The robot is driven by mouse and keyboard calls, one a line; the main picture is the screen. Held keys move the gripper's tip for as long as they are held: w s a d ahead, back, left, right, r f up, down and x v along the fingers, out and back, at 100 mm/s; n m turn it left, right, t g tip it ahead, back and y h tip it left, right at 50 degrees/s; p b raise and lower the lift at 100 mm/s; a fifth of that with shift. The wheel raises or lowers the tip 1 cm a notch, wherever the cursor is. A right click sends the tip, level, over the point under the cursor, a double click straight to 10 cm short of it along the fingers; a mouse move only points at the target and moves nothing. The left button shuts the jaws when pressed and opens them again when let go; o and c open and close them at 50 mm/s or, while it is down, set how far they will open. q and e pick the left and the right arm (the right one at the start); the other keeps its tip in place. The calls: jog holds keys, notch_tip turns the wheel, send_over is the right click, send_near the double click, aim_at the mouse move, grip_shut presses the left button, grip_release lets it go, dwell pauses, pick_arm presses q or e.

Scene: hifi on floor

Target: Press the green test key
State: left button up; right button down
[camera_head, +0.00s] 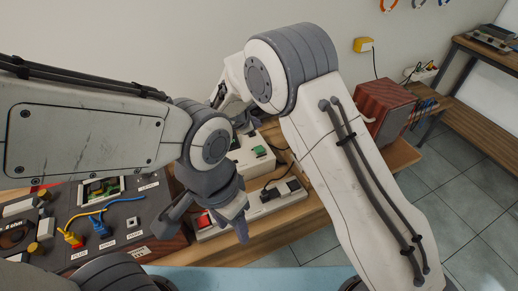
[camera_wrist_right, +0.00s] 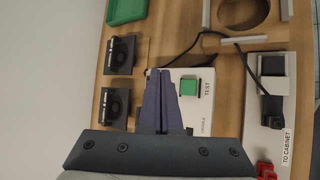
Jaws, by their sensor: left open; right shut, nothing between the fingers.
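The green test key (camera_wrist_right: 189,87) sits on a white box (camera_wrist_right: 200,117) marked TEST. In the head view the key (camera_head: 260,150) shows between my arms, on the white box's top (camera_head: 246,160). My right gripper (camera_wrist_right: 158,73) is shut and empty. In the right wrist view its fingertips lie over the white box just left of the key, beside it in the picture; I cannot tell their height. In the head view the right fingers are mostly hidden behind my arms. My left gripper (camera_head: 206,222) is open and empty, in front of the white box.
A white power strip (camera_wrist_right: 267,125) marked TO CABINET, with a dark plug and a red switch (camera_wrist_right: 265,170), lies beside the box. A dark cable runs behind the box. Two black holders (camera_wrist_right: 118,55) and a green tray (camera_wrist_right: 126,10) are left. A dark panel (camera_head: 100,205) stands left in the head view.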

jog(key=shift+f, duration=0.1)
jog(key=b, duration=0.6)
send_over(257, 151)
notch_tip(257, 151, down, 8)
jog(key=shift+a+r, duration=0.1)
jog(key=shift+f, duration=0.4)
dwell(1.4)
jog(key=shift+f+b, duration=0.4)
jog(key=shift+b, duration=0.35)
jog(key=shift+f+b, duration=0.6)
dwell(0.4)
jog(key=shift+r, duration=0.1)
jog(key=shift+r+p, duration=0.6)
jog(key=shift+r, duration=0.4)
